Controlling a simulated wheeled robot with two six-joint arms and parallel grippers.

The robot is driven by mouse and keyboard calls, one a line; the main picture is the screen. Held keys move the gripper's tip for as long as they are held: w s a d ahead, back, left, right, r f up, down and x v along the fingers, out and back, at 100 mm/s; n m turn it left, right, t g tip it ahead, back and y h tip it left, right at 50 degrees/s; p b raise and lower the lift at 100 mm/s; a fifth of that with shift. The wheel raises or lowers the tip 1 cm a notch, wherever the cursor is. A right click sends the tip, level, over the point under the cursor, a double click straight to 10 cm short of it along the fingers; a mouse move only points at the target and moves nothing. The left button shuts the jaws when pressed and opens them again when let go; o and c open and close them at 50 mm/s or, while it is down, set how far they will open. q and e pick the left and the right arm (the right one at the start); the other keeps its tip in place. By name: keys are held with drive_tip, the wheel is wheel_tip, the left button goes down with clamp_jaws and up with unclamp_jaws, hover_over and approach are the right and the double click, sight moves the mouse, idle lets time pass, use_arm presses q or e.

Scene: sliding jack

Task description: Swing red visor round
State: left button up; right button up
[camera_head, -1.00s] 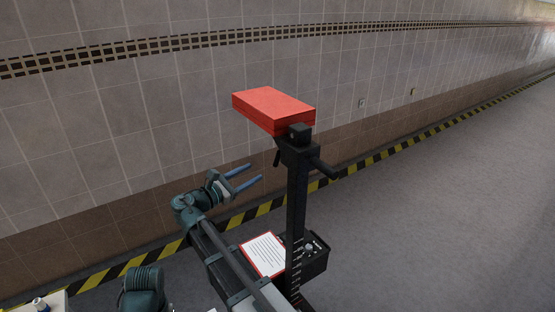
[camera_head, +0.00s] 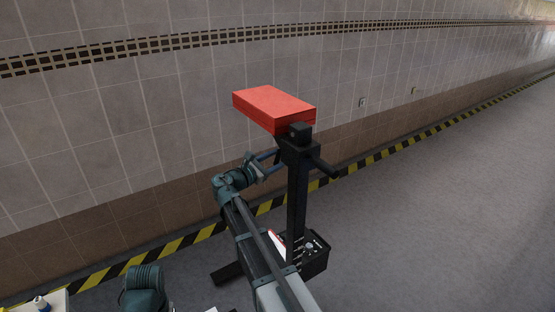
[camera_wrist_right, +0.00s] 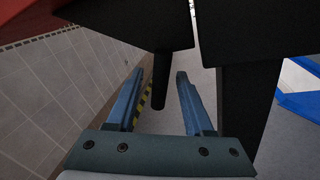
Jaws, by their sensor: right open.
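The red visor (camera_head: 273,107), a thick flat red block, sits atop the black post (camera_head: 298,200) and juts out to the left. A corner of the red visor (camera_wrist_right: 22,18) shows at the top left of the right wrist view. My right gripper (camera_head: 277,157) is just below the visor, left of the post head. Its blue fingers are open. In the right wrist view a black peg-like handle (camera_wrist_right: 159,85) hangs between the open fingers (camera_wrist_right: 161,75), with gaps visible on both sides. My left gripper is not in view.
A black box (camera_head: 312,258) is on the lower part of the post, partly behind my right arm. A tiled wall (camera_head: 130,110) runs behind, with a yellow-black floor stripe (camera_head: 190,242). The grey floor at right is clear.

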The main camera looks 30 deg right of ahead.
clamp_jaws()
idle(1.4)
